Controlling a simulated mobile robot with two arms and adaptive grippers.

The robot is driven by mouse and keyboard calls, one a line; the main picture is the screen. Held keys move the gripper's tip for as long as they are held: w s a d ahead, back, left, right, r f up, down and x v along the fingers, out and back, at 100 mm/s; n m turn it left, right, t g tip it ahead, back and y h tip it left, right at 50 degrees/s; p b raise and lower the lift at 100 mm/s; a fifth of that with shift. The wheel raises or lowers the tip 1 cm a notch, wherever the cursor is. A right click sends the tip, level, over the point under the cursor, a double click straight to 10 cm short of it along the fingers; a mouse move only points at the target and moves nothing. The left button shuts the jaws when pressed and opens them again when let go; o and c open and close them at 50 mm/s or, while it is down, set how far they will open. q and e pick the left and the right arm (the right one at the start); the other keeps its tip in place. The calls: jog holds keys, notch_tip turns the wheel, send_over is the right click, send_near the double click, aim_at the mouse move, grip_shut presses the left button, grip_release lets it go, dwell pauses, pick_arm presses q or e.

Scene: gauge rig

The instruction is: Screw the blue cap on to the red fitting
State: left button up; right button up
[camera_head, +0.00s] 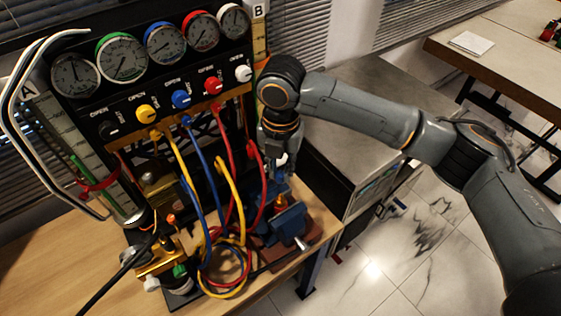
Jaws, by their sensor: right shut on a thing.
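My right gripper (279,168) points down at the right end of the gauge rig. It is shut on a small bluish piece, which looks like the blue cap (279,187), partly hidden by the fingers. Just below it, a small orange-red piece, which looks like the red fitting (281,202), stands upright in a blue vise (289,220). The cap is over or very close to the fitting; I cannot tell whether they touch. My left gripper is not in view.
The gauge panel (150,92) with several dials and coloured knobs stands behind. Yellow, blue and red hoses (222,225) loop close to the left of the vise. A brass fitting block (160,258) stands at the front left. The wooden bench (50,255) is bare at left.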

aim_at(281, 182)
dwell(0.3)
jog(key=shift+r+p, duration=0.1)
jog(key=shift+p, duration=0.55)
jog(key=shift+f+b, duration=1.15)
jog(key=shift+f, duration=1.6)
jog(key=shift+p, duration=0.4)
jog(key=shift+p, duration=0.4)
